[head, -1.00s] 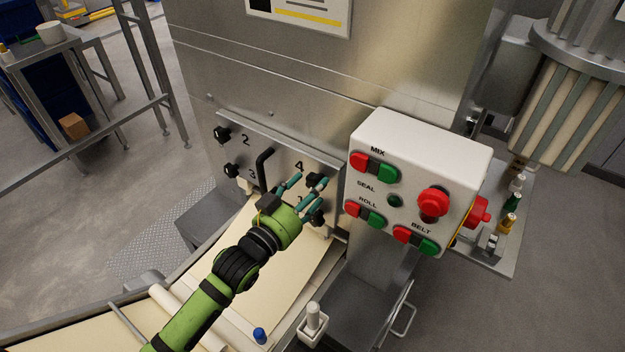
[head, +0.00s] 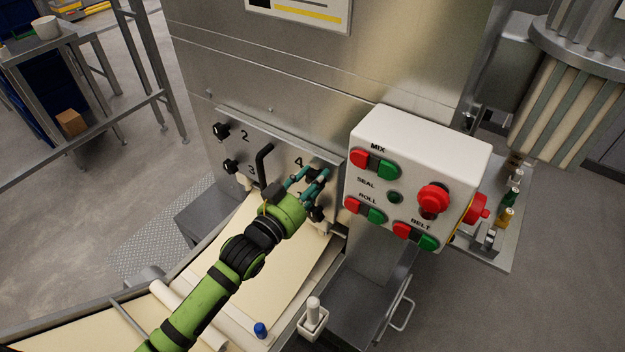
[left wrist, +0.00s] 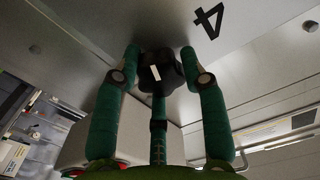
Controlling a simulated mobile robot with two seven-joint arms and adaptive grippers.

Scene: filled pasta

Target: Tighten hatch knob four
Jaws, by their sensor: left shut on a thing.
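Hatch knob four is a black lobed knob (left wrist: 160,72) with a white mark, on the metal hatch beside the printed 4. In the left wrist view the teal fingers of my left gripper (left wrist: 160,68) are closed around it from several sides. In the head view my left gripper (head: 310,178) reaches the upper right of the hatch plate (head: 283,154), and its fingers partly hide the knob (head: 317,174). My right gripper does not show.
Black knobs two (head: 221,130) and three (head: 230,166) sit on the hatch's left side, near a black handle (head: 263,163). Another black knob (head: 317,213) is just below my fingers. The white control box (head: 415,160) stands close on the right. A dough sheet (head: 245,262) lies below.

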